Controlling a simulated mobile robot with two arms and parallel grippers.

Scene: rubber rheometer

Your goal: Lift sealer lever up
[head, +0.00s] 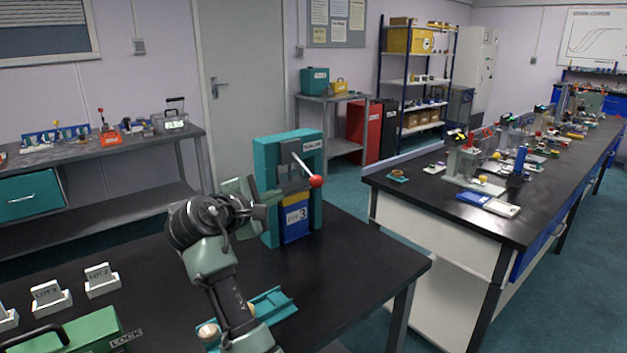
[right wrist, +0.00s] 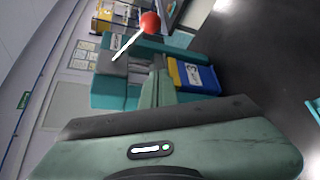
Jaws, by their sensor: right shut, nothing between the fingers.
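The sealer (head: 263,190) is a teal upright frame on the near black bench. Its lever (head: 304,167) is a pale rod ending in a red ball (head: 316,181), and it slopes down to the right in the head view. In the right wrist view the lever (right wrist: 128,45) and red ball (right wrist: 149,22) show beyond the fingers. My right gripper (head: 274,194) is shut and empty in front of the sealer, a little left of and below the red ball. In the right wrist view its fingers (right wrist: 157,88) are together. My left gripper is not in view.
A blue and yellow box marked 3 (head: 296,218) sits in the sealer's lower opening. A teal tray (head: 272,303) lies on the near bench, partly behind my arm. White lot holders (head: 101,281) and a green case (head: 80,335) are at left. The bench right of the sealer is clear.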

